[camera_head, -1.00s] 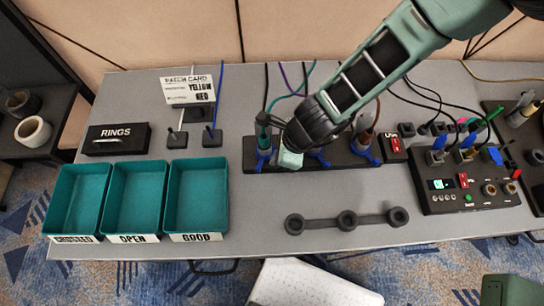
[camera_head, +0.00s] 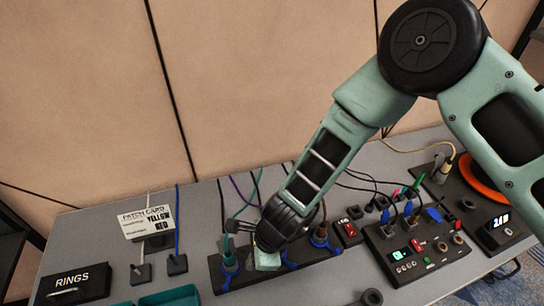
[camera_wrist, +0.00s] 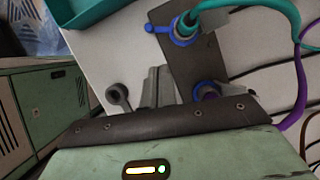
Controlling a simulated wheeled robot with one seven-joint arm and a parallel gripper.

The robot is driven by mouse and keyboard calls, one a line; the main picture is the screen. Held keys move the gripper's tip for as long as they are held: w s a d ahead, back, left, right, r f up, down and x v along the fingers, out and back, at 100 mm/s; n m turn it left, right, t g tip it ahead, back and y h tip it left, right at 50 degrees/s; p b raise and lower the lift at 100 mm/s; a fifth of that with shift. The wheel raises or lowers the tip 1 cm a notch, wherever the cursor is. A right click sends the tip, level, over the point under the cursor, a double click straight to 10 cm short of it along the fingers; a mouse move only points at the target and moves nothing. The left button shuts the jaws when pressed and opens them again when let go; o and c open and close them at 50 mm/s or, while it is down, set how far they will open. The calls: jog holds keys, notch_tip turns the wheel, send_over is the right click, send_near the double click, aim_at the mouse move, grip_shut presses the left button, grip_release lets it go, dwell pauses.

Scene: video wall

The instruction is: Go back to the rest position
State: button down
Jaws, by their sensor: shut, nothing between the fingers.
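My gripper (camera_head: 236,226) is at the end of my green arm, which reaches down from the upper right in the head view. How far the fingers are above the rail I cannot tell.
Upright cables, including a teal cable (camera_head: 240,205), stand close around my gripper. A patch card (camera_head: 146,222) and the RINGS box (camera_head: 75,284) are left. A button panel (camera_head: 415,250) is right. The wall (camera_head: 250,80) rises behind the table (camera_head: 195,215).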

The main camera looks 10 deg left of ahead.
jog(key=s+d+r+n+b, duration=0.1)
jog(key=d+r+n+b, duration=0.15)
jog(key=r+n, duration=0.45)
jog(key=s+d+r+n+b, duration=0.15)
jog(key=d+r+n, duration=0.3)
jog(key=r, duration=0.45)
jog(key=s+d+r+n+h+b, duration=0.1)
jog(key=s+d+r+n, duration=0.2)
jog(key=d+n, duration=0.2)
jog(key=s+d+r+n+t+h+b, duration=0.1)
jog(key=d+n, duration=0.5)
jog(key=d, duration=0.6)
notch_tip(320, 180, up, 2)
jog(key=shift+s+r+h+b, duration=0.25)
jog(key=shift+s+h+b, duration=0.5)
jog(key=shift+s, duration=0.25)
